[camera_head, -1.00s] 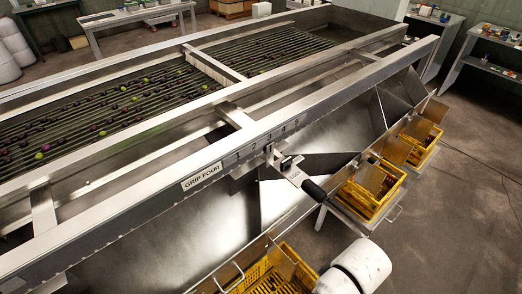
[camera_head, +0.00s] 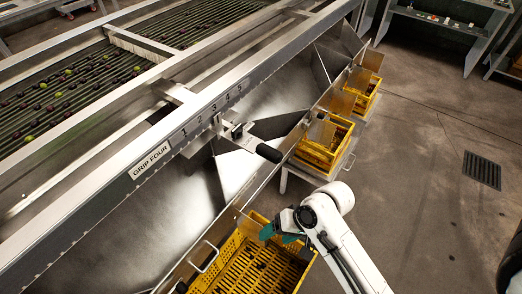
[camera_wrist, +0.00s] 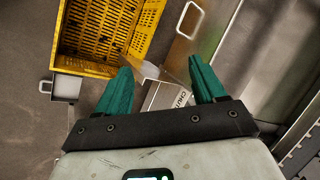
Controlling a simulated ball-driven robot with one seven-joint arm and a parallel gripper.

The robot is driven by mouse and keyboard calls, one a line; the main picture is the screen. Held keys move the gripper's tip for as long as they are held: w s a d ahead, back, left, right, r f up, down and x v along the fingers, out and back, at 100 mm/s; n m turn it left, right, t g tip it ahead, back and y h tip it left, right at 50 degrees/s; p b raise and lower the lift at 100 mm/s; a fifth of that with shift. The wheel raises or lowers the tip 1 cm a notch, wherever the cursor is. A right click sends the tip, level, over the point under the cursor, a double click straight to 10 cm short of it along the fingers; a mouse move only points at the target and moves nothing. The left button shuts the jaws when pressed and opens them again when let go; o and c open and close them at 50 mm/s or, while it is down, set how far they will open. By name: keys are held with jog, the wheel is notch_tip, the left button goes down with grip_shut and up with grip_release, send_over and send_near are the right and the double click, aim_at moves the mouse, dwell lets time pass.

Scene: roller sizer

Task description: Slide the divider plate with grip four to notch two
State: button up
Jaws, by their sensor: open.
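The divider plate's bracket (camera_head: 239,131) sits on the long steel rail, its upright tab just below the number 3 of the printed 1 to 5 scale (camera_head: 212,110). A black handle grip (camera_head: 268,152) sticks out from it to the lower right, over the chute edge. In the wrist view my gripper (camera_wrist: 161,80) is open and empty; the handle is not clearly seen there.
The near yellow crate (camera_head: 235,248) stands under the chute, with more yellow crates (camera_head: 328,160) farther along. A wire handle (camera_head: 203,257) sticks out by the chute edge. A labelled grey plate (camera_wrist: 168,97) shows beyond my fingers. The floor on the right is clear around a drain grate (camera_head: 482,170).

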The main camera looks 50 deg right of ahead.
jog(key=w+d+m+t+y+b, duration=0.1)
jog(key=w+d+m+t, duration=0.35)
jog(key=m, duration=0.35)
jog(key=m+t+h+b, duration=0.2)
jog(key=m+t+h, duration=0.2)
jog(key=m+t, duration=0.85)
send_near(268, 152)
jog(key=d+r+m+g, duration=0.1)
jog(key=r+m+g, duration=0.1)
jog(key=m+g, duration=0.15)
jog(key=w, duration=0.5)
jog(key=w+p, duration=0.1)
jog(key=w, duration=0.4)
jog(key=shift+a+f, duration=0.2)
jog(key=shift+f, duration=0.05)
jog(key=shift+c, duration=0.3)
grip_shut()
